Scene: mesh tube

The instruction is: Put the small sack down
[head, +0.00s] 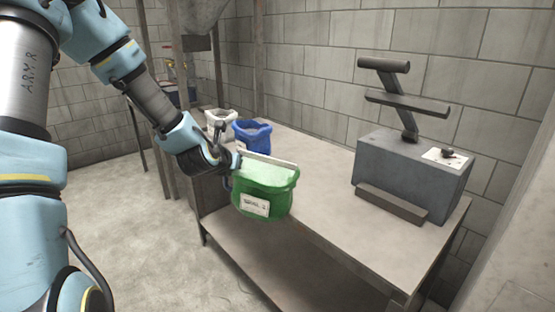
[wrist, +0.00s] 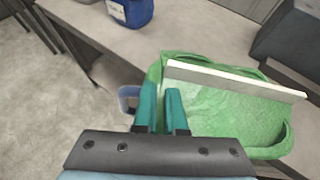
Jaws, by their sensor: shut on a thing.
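A green sack (head: 264,193) with a white label on its front is held open-side up at the front edge of the table. It also shows in the wrist view (wrist: 225,118), filled with pale green contents. A pale flat bar (head: 268,161) lies across its open top. My gripper (head: 236,163) is shut on the sack's left rim; its teal fingers show in the wrist view (wrist: 160,103). The sack overlaps the table edge in the head view, and I cannot tell whether its bottom touches the table.
The table (head: 335,205) has a lower shelf. A blue sack (head: 252,136) and a white sack (head: 220,121) stand at its far left. A grey box machine with a black stand (head: 405,175) stands at the right. The tabletop between them is clear.

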